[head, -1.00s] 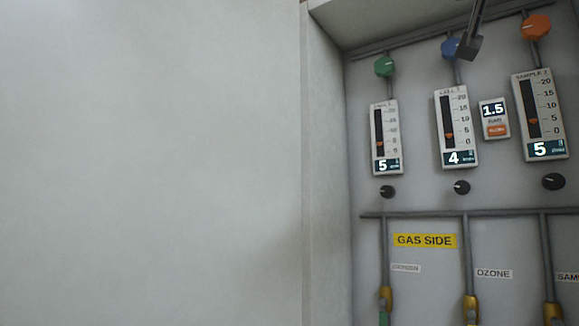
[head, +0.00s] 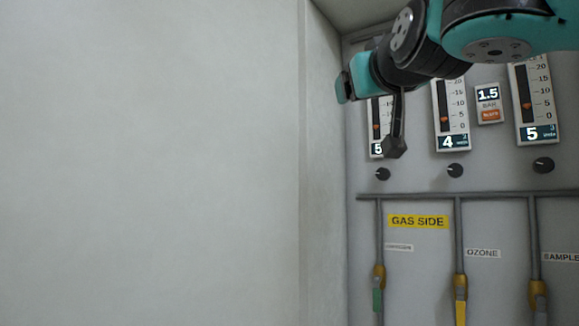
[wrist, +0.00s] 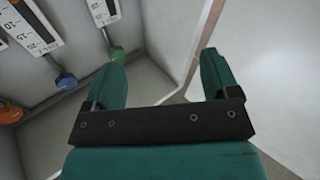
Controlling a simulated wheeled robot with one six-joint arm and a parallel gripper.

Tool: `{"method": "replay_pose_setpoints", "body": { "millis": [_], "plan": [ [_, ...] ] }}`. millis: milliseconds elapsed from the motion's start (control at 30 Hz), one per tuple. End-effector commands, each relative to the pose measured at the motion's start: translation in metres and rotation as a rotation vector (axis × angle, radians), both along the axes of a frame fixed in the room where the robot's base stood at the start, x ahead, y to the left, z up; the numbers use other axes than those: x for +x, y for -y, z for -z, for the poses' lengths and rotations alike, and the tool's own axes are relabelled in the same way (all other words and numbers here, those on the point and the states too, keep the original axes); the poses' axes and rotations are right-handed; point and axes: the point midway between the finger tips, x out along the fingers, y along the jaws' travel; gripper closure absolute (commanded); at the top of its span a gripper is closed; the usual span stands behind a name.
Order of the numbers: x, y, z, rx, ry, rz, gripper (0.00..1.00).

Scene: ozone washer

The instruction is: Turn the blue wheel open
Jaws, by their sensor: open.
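The blue wheel (wrist: 66,80) shows in the wrist view at the left, on its pipe beside a white flow meter (wrist: 30,22). In the head view my arm hides it. My gripper (wrist: 162,58) is open, with two teal fingers and nothing seen between them. The blue wheel lies outside the fingers, to the left of the left finger and apart from it. In the head view the gripper (head: 347,86) is at the upper left of the panel, partly turned away.
The green wheel (wrist: 116,53) shows just above the left fingertip; whether they touch is unclear. The orange wheel (wrist: 10,113) is at the far left. A cabinet side wall (head: 323,180) edges the panel. Below are black knobs (head: 455,170) and pipes with valves (head: 460,290).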

Motion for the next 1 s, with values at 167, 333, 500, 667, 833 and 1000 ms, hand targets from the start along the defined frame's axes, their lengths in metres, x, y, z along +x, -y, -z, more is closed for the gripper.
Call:
{"method": "replay_pose_setpoints", "body": {
  "millis": [167, 333, 500, 667, 833, 1000],
  "plan": [
    [0.008, -0.016, 0.144, -0.123, -0.381, -0.179, 0.19],
    [-0.033, -0.01, 0.275, -0.174, -0.767, -0.308, 0.19],
    [-0.111, 0.006, 0.381, -0.178, -1.154, -0.413, 0.19],
    [-0.185, 0.018, 0.438, -0.155, -1.431, -0.493, 0.19],
    [-0.227, 0.024, 0.458, -0.137, -1.571, -0.539, 0.19],
    [-0.234, 0.024, 0.461, -0.136, -1.592, -0.547, 0.19]
  ]
}}
